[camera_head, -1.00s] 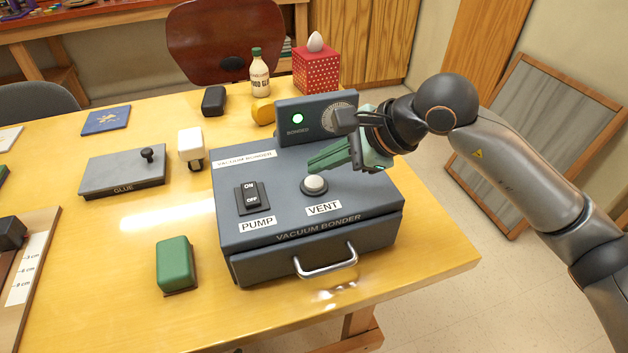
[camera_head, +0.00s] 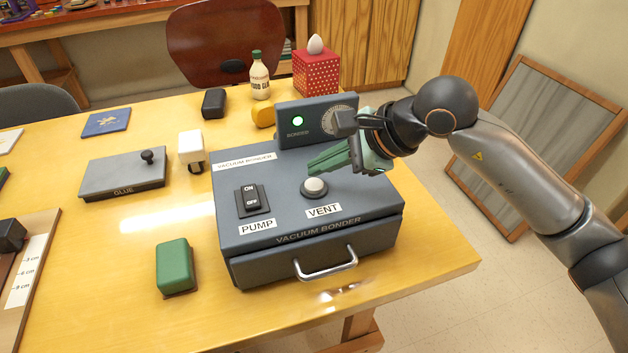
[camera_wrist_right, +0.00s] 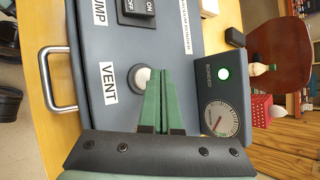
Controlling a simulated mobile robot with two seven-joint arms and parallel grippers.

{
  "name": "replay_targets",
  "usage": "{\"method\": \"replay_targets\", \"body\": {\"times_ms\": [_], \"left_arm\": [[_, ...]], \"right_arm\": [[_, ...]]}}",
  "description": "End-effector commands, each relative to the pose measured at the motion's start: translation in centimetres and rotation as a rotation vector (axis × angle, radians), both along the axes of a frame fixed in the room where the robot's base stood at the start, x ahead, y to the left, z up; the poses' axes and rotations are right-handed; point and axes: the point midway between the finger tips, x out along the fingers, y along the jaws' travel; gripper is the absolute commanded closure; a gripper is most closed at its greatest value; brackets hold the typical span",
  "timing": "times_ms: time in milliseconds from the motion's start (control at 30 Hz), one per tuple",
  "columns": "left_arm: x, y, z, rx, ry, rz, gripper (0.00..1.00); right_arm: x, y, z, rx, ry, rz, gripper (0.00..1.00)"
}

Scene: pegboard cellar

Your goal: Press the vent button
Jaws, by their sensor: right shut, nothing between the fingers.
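The vacuum bonder (camera_head: 290,195) is a dark grey box on the yellow table. Its vent button (camera_head: 315,187) is a round pale button in a dark ring, behind the VENT label. My right gripper (camera_head: 312,168) has green fingers, is shut and empty, and its tips are just behind the button in the head view. In the right wrist view the shut fingers (camera_wrist_right: 163,75) lie beside the vent button (camera_wrist_right: 141,77); I cannot tell whether they touch it. My left gripper is not in view.
The pump switch (camera_head: 252,199) sits left of the button. A gauge panel (camera_head: 316,119) with a lit green light stands behind. A drawer handle (camera_head: 327,263) juts from the front. A green block (camera_head: 174,265) and a glue plate (camera_head: 123,175) lie to the left.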

Motion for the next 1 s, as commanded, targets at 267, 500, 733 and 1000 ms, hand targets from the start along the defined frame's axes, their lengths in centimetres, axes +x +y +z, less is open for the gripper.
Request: {"method": "replay_targets", "body": {"times_ms": [267,500,733,1000], "left_arm": [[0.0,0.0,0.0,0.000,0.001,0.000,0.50],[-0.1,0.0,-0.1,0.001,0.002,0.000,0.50],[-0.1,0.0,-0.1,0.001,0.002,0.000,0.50],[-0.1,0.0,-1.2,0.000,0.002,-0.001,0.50]], "right_arm": [[0.0,0.0,0.0,0.000,0.000,0.000,1.00],[0.0,0.0,0.0,0.000,0.000,0.000,1.00],[0.0,0.0,0.0,0.000,0.000,0.000,1.00],[0.0,0.0,-0.9,0.000,0.000,0.000,1.00]]}}
